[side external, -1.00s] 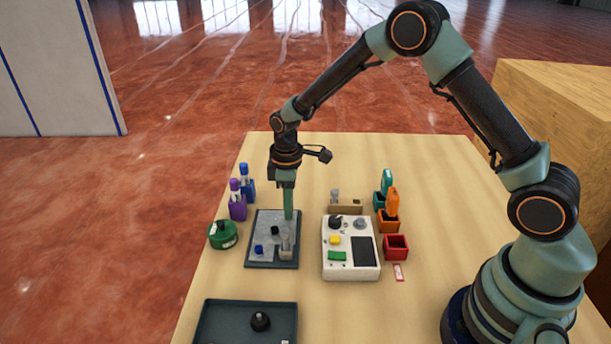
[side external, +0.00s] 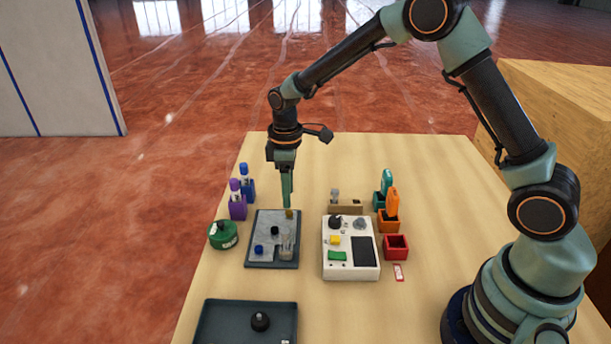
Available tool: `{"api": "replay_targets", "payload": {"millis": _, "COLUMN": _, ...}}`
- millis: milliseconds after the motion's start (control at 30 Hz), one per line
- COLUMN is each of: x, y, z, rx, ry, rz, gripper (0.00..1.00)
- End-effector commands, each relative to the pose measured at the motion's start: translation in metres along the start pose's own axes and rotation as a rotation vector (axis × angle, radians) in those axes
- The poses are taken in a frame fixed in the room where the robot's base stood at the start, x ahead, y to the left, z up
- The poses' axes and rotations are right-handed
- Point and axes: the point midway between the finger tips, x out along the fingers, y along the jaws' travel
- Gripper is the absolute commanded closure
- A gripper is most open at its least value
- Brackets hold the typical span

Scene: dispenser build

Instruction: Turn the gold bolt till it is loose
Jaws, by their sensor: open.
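The gold bolt (side external: 289,214) is a small gold-brown piece at the far right corner of the grey plate (side external: 258,222). It looks upright in the plate; I cannot tell how far it is screwed in. My gripper (side external: 287,203) points straight down just above the bolt, with its green fingers apart from it. It is open and holds nothing. From this side the fingers overlap, so the gap between them hardly shows.
The plate also bears a black knob (side external: 275,231), a blue one (side external: 259,249) and a clear upright piece (side external: 287,246). A white device (side external: 350,262) stands to the right, purple (side external: 237,207) and blue (side external: 247,185) bottles at left. A dark tray (side external: 215,325) lies in front.

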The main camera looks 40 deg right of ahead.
Motion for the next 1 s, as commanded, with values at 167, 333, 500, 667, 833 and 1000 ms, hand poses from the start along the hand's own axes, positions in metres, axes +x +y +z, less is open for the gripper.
{"api": "replay_targets", "payload": {"millis": 167, "x": -0.039, "y": 0.001, "z": -0.001, "rx": 0.000, "ry": 0.004, "rz": 0.003, "gripper": 0.49}}
{"api": "replay_targets", "payload": {"millis": 333, "x": -0.062, "y": 0.000, "z": -0.001, "rx": 0.000, "ry": 0.002, "rz": 0.001, "gripper": 0.49}}
{"api": "replay_targets", "payload": {"millis": 500, "x": -0.073, "y": 0.000, "z": 0.000, "rx": 0.000, "ry": 0.000, "rz": 0.000, "gripper": 0.49}}
{"api": "replay_targets", "payload": {"millis": 667, "x": -0.075, "y": 0.000, "z": 0.000, "rx": 0.000, "ry": 0.000, "rz": 0.000, "gripper": 0.49}}
{"api": "replay_targets", "payload": {"millis": 833, "x": -0.075, "y": 0.000, "z": 0.000, "rx": 0.000, "ry": 0.000, "rz": 0.000, "gripper": 0.49}}
{"api": "replay_targets", "payload": {"millis": 1000, "x": -0.091, "y": -0.002, "z": 0.008, "rx": 0.039, "ry": 0.024, "rz": 0.017, "gripper": 0.49}}
